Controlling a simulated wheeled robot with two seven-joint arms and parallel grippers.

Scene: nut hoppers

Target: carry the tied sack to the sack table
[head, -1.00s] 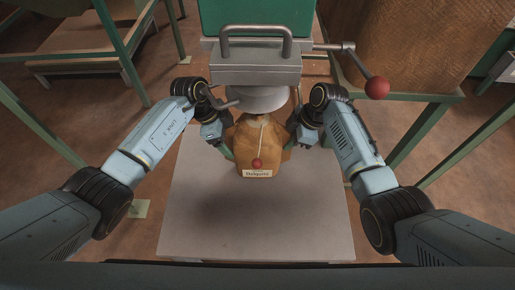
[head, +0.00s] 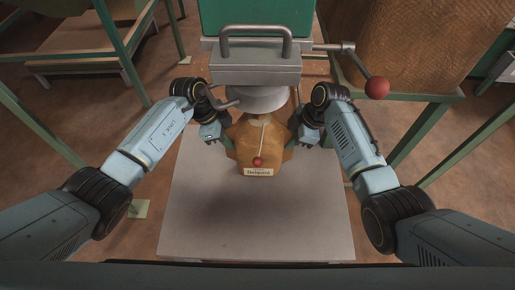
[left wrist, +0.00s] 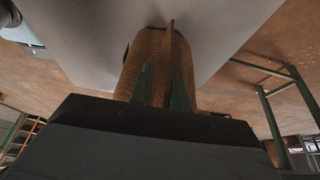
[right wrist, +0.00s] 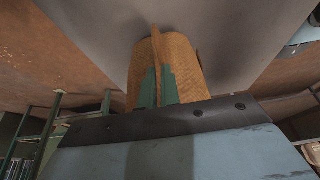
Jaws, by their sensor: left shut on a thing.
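The tan sack (head: 272,138) is below the spout of the grey dispenser, over the pale table top. A pale cord with a red bead (head: 258,161) hangs down its front above a white label (head: 258,171) too small to read surely. My left gripper (head: 227,145) is at the sack's left side, shut on an upright fold of it, as the left wrist view (left wrist: 165,90) shows. My right gripper (head: 293,143) is at the right side, its green fingers against both faces of another fold in the right wrist view (right wrist: 159,88). The sack's underside is hidden.
The dispenser (head: 256,70), with a handle and a red-knobbed lever (head: 377,88), stands right behind and above the sack. The pale table top (head: 260,225) is bare in front. Green-framed stands are at the back left and right.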

